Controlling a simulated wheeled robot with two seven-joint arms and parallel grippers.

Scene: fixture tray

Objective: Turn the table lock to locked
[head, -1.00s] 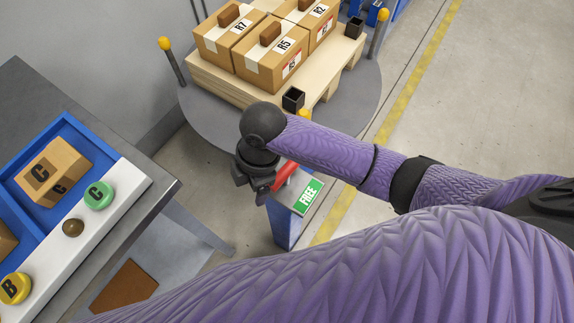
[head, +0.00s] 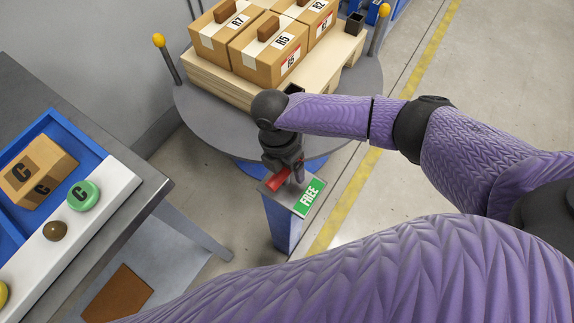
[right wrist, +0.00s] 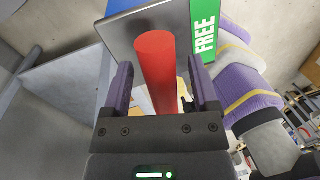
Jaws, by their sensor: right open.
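The table lock is a blue post (head: 281,225) with a grey top, beside the round grey turntable (head: 215,130). Its red lever handle (head: 277,181) points left, and a green label (head: 310,197) on top reads FREE. My right gripper (head: 284,168) is at the handle. In the right wrist view the red handle (right wrist: 157,70) lies between the two open fingers of my right gripper (right wrist: 158,88), with a gap visible on both sides. The gripper covers part of the lever in the head view. My left gripper is not in view.
A wooden pallet with labelled cartons (head: 266,55) sits on the turntable, with yellow-topped posts (head: 167,58) around it. A grey workbench (head: 45,90) with a blue tray and a button panel (head: 95,225) stands at the left. Floor is clear right of the lock.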

